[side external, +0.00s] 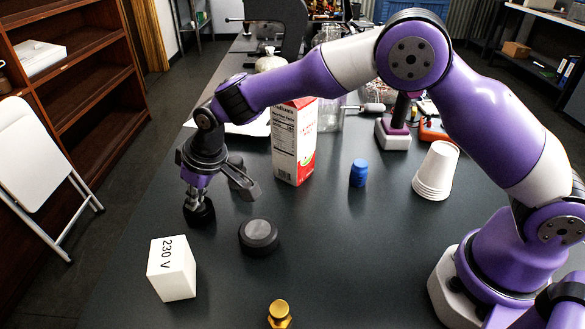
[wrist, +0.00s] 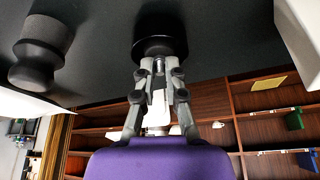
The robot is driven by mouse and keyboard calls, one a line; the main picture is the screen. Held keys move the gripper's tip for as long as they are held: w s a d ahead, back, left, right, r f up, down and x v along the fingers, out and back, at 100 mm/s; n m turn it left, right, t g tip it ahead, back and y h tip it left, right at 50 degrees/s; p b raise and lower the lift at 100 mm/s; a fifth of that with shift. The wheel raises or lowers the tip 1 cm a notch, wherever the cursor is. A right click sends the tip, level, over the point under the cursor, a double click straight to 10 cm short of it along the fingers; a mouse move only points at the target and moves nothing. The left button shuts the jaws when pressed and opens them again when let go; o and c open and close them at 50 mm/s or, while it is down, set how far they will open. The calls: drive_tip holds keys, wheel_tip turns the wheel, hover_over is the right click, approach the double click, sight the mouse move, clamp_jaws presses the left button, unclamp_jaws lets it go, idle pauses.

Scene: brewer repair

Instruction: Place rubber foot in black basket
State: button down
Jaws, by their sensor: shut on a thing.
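My gripper (side external: 198,192) points down at the left part of the dark table, with its fingers shut on a black round piece (side external: 200,212) that looks like the rubber foot. In the wrist view, the fingertips (wrist: 158,72) meet this black piece (wrist: 160,32) at the top middle. I cannot tell whether it touches the table. A wider, dark grey round puck (side external: 259,236) lies on the table to the right and nearer the camera. The wrist view also shows a dark stepped round part (wrist: 40,50) at the left. I see no black basket in either view.
A white "230 V" block (side external: 172,268) stands in front of my gripper, with a brass knob (side external: 279,314) at the front edge. A red-and-white carton (side external: 293,142), a blue cap (side external: 358,173) and white cups (side external: 436,171) stand to the right.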

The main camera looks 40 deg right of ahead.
sight(200, 206)
drive_tip(key=c, duration=0.9)
unclamp_jaws()
drive_tip(key=shift+o, duration=0.2)
drive_tip(key=shift+r, duration=0.1)
wheel_tip(200, 206, up, 7)
drive_tip(key=shift+f, duration=0.15)
